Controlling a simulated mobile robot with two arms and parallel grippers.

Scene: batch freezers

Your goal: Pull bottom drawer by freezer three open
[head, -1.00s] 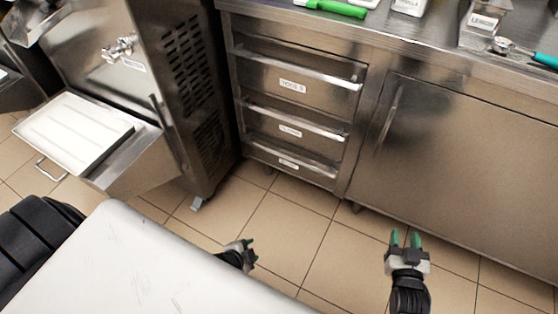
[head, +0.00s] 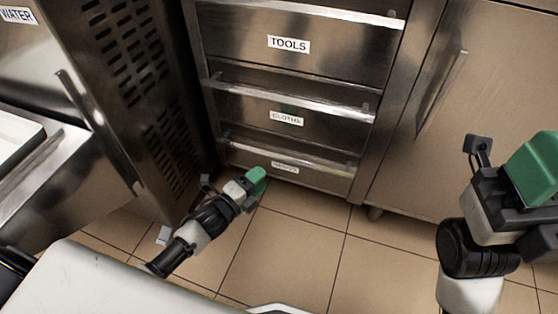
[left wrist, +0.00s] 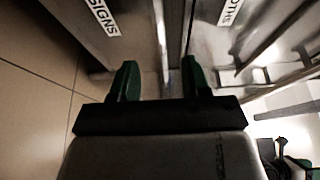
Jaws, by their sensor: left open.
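The bottom drawer (head: 310,177) is the lowest of three in the steel cabinet and looks shut. Its bar handle (head: 290,158) runs across the top of its front. In the left wrist view its label reads SIGNS (left wrist: 102,15). My left gripper (head: 257,180) is low in front of the drawer's left part. The left wrist view shows its green fingers (left wrist: 161,82) apart, with a bright bar like the handle (left wrist: 160,35) ahead between them. I cannot tell whether they touch it. My right gripper (head: 532,168) is raised at the right edge, partly cut off.
Above are the CLOTHS drawer (head: 240,108) and the TOOLS drawer (head: 240,40), both with bar handles. A vented freezer side (head: 135,90) stands close on the left. A steel cabinet door (head: 490,100) is on the right. Tiled floor (head: 300,235) lies clear in front.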

